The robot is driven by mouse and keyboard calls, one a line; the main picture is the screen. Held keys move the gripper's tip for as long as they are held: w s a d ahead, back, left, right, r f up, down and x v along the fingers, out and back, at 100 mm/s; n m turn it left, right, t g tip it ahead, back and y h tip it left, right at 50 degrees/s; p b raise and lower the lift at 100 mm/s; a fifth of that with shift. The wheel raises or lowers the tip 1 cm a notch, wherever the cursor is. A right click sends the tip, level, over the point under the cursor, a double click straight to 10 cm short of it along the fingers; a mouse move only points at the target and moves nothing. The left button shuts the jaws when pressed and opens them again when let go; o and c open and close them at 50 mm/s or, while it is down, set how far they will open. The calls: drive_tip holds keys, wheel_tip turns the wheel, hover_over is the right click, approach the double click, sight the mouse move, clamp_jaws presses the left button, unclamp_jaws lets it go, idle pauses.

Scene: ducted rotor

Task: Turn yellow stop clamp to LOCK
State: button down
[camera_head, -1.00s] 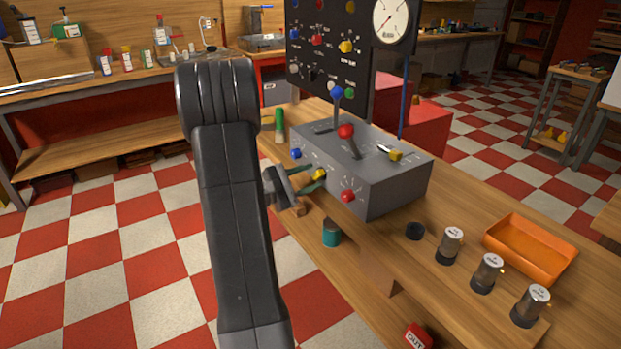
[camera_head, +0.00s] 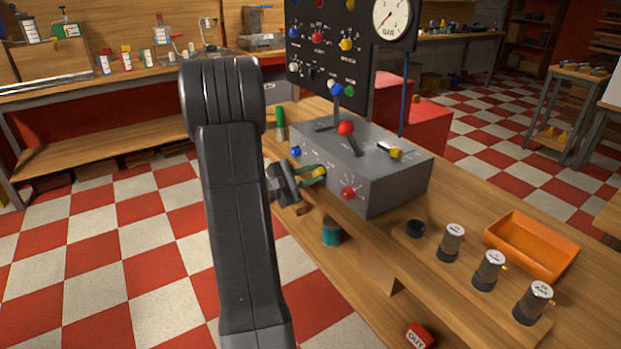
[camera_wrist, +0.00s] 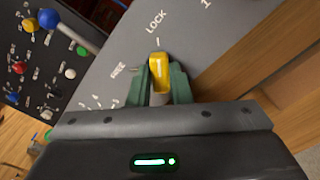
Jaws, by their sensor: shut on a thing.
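The yellow stop clamp (camera_wrist: 160,70) sits on the front face of the grey control box (camera_head: 385,187). My gripper (camera_wrist: 160,82) is shut on the clamp, with one green finger on each side of it. In the wrist view the clamp's yellow end points up toward the tick under the word LOCK (camera_wrist: 155,22). A second, smaller label (camera_wrist: 117,70) lies to its left, too small to read surely. In the head view my gripper (camera_head: 314,174) is at the box front, and its fingers partly hide the yellow clamp (camera_head: 319,171).
On the box front, a blue knob (camera_head: 296,152) is left of the clamp and a red knob (camera_head: 348,193) right. Red (camera_head: 346,129) and blue (camera_head: 337,90) levers stand on top. Canisters (camera_head: 451,243) and an orange tray (camera_head: 531,246) are at right.

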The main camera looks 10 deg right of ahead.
idle(0.3)
drive_tip(key=c, duration=1.3)
unclamp_jaws()
drive_tip(key=shift+a, duration=0.1)
drive_tip(key=v, duration=1.3)
drive_tip(key=shift+s+a, duration=0.1)
drive_tip(key=shift+a, duration=0.25)
drive_tip(key=shift+d, duration=0.1)
drive_tip(key=x, duration=1.3)
drive_tip(key=shift+d, duration=0.35)
